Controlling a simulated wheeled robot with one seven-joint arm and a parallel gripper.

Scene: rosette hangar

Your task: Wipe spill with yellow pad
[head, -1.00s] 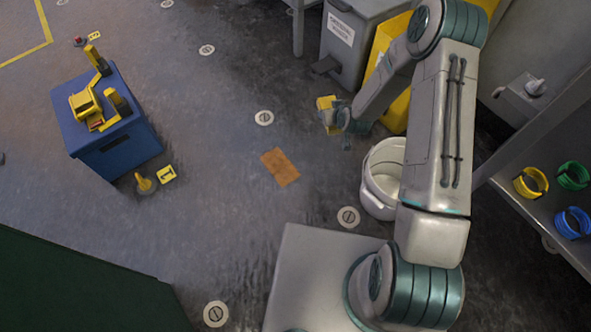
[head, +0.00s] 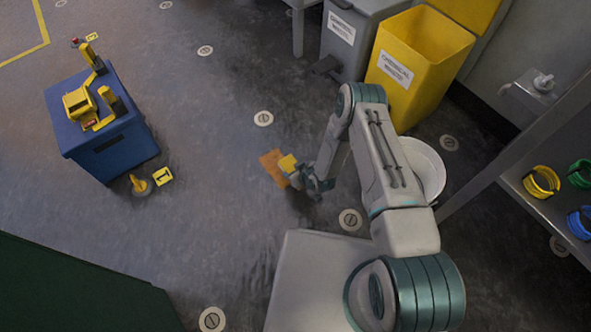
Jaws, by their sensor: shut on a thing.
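The spill is an orange-brown patch (head: 269,163) on the grey floor, left of my arm. My gripper (head: 291,168) is shut on the yellow pad (head: 287,162), at the patch's right edge in the picture. The pad and gripper hide the right part of the patch. I cannot tell whether the pad touches the floor or is a little above it.
A white bucket (head: 426,165) stands right of my arm. An open yellow chemical waste bin (head: 408,88) and a grey bin (head: 345,42) stand behind. A blue box (head: 105,130) with yellow tools is at left. A shelf with coloured rings (head: 542,181) is at right.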

